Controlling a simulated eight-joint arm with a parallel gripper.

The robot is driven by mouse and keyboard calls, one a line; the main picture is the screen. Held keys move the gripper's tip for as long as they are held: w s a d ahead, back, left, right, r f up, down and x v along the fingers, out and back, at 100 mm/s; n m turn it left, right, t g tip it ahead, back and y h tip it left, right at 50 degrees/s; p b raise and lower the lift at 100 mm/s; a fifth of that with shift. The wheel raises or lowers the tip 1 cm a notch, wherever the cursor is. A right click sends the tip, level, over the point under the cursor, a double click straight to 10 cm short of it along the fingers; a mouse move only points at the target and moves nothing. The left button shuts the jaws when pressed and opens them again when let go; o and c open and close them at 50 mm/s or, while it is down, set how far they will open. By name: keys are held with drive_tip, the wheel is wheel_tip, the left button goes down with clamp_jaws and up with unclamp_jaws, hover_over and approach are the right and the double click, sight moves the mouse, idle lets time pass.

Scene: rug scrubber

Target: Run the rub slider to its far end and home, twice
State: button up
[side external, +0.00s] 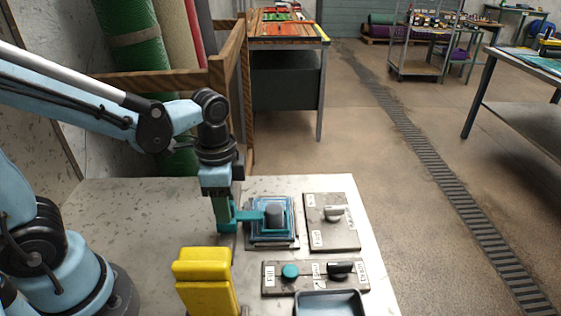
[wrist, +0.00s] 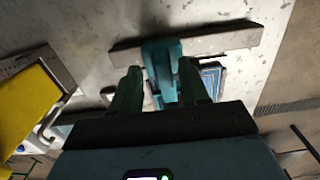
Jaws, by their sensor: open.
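A blue, square-framed unit (side external: 270,233) sits on the pale bench in the side view, with a grey cylinder (side external: 274,213) upright on it. A teal arm (side external: 249,215) runs from the cylinder to my gripper (side external: 226,220), which points down at the unit's left side. In the wrist view my gripper (wrist: 160,88) is open, its dark green fingers on either side of a teal upright piece (wrist: 160,60). This piece stands against a grey bar (wrist: 225,40). Whether the fingers touch it, and which part is the rub slider, I cannot tell. Part of the blue unit (wrist: 212,75) shows behind the right finger.
A plate with a grey lever (side external: 333,213) lies right of the unit. A labelled panel with a teal knob (side external: 290,271) and a black switch (side external: 341,268) lies in front, beside a dark tray (side external: 328,303). A yellow block (side external: 204,280) stands at front left. The bench's left part is clear.

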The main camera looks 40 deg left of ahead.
wheel_tip(320, 180, up, 11)
idle(0.6)
